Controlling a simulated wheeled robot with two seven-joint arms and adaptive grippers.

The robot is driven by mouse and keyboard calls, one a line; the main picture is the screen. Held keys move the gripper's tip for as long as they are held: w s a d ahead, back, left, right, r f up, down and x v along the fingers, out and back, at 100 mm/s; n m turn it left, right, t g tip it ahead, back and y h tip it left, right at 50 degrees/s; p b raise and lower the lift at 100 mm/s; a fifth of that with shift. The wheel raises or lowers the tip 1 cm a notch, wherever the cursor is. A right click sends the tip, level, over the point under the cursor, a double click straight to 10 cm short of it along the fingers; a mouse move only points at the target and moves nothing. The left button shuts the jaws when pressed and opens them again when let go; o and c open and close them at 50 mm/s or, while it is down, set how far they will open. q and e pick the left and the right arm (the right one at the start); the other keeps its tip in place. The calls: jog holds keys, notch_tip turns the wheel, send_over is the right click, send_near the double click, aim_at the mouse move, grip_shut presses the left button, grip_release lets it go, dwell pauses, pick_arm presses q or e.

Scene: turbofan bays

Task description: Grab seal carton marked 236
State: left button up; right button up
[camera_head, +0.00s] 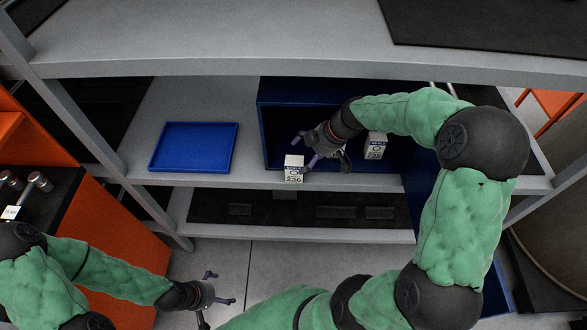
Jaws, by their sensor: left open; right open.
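The seal carton marked 236 (293,169) is a small white box with dark print on its face. It stands upright at the front edge of the middle shelf, by the front of a dark blue bin. My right gripper (305,152) is open at the carton, with its fingers near the carton's top and right side; I cannot tell whether they touch it. My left gripper (221,288) is open and empty, low in front of the shelving, over the floor.
A second white carton (376,146) stands in the blue bin (276,117), right of my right gripper. An empty blue tray (194,147) lies on the shelf (250,178) to the left. An orange cabinet (105,240) stands at left.

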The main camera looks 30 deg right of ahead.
jog(key=shift+x, duration=1.05)
jog(key=b+x, duration=0.2)
jog(key=x, duration=0.3)
jog(key=c, duration=1.4)
